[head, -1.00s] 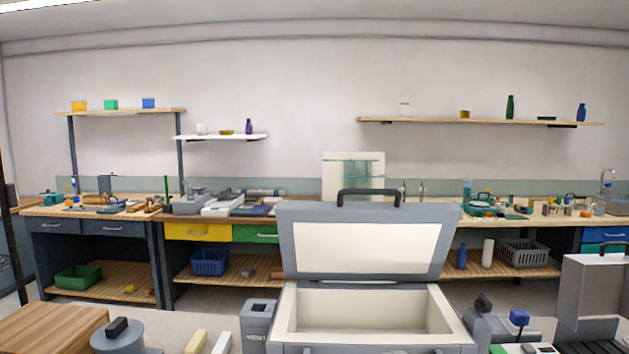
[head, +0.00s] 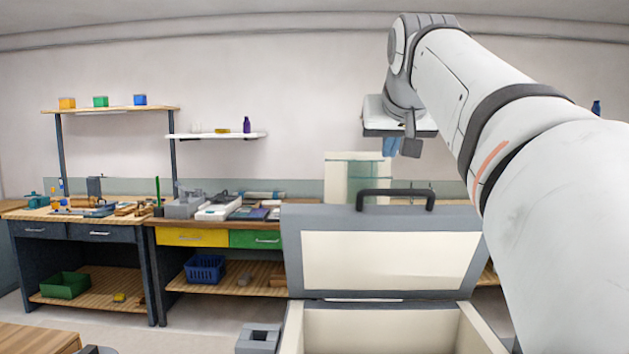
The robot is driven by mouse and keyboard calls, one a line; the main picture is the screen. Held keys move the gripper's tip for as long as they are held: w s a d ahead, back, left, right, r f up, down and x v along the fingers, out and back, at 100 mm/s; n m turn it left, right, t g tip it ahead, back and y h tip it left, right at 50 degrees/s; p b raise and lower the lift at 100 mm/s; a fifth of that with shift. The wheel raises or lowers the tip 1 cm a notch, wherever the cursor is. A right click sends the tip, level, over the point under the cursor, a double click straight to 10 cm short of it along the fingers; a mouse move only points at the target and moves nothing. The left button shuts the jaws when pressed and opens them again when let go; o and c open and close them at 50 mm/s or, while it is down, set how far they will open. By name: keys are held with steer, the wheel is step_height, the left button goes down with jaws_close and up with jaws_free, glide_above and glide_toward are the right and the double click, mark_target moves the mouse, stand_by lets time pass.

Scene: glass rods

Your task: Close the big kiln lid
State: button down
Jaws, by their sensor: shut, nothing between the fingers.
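The big kiln (head: 392,308) stands low in front of me, with its pale inner walls showing and its lower part cut off by the frame. Its grey lid (head: 292,245) is open and stands nearly upright at the back, with its cream inner face towards me. A dark handle (head: 395,192) sits on the lid's top edge. My gripper (head: 390,148) points down above the lid and handle in the picture, apart from them. It is small and partly hidden by my wrist, and looks shut and empty.
My arm covers the right side of the view. A workbench (head: 185,222) with yellow and green drawers stands behind to the left. A grey block (head: 258,337) is beside the kiln's left side. A wooden top (head: 35,338) is at the lower left.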

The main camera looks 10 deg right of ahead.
steer(key=x, duration=0.6)
steer(key=r+x, duration=0.1)
steer(key=x, duration=0.2)
steer(key=shift+w+d+f, duration=0.1)
steer(key=shift+w+d, duration=0.25)
steer(key=shift+w, duration=0.35)
steer(key=s, duration=0.1)
steer(key=s+f+b, duration=0.1)
steer(key=s+a, duration=0.1)
steer(key=shift+f, duration=0.6)
steer(key=shift+s, duration=0.2)
